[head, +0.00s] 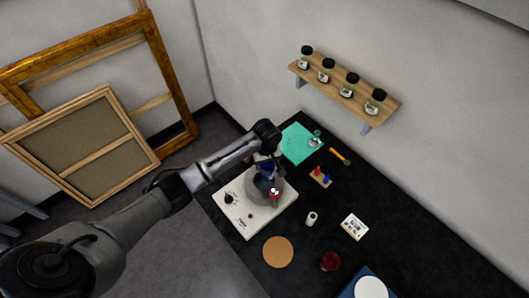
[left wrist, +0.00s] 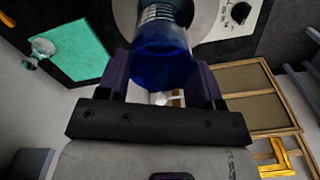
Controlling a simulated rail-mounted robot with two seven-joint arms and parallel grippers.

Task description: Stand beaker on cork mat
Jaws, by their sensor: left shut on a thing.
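The beaker (left wrist: 162,58) holds dark blue liquid and has white markings on its glass. It is between the two fingers of my left gripper (left wrist: 162,80), which is shut on it. In the head view my left gripper (head: 269,178) is over the round plate of a white hotplate (head: 259,219), and the beaker is mostly hidden there. I cannot tell whether the beaker touches the plate. The round brown cork mat (head: 278,252) lies bare on the black bench, below the hotplate in the picture. My right gripper is not in view.
A teal mat (head: 299,146) lies behind the hotplate. A wall shelf (head: 340,90) bears several jars. A blue tray (head: 349,293) is at the bottom.

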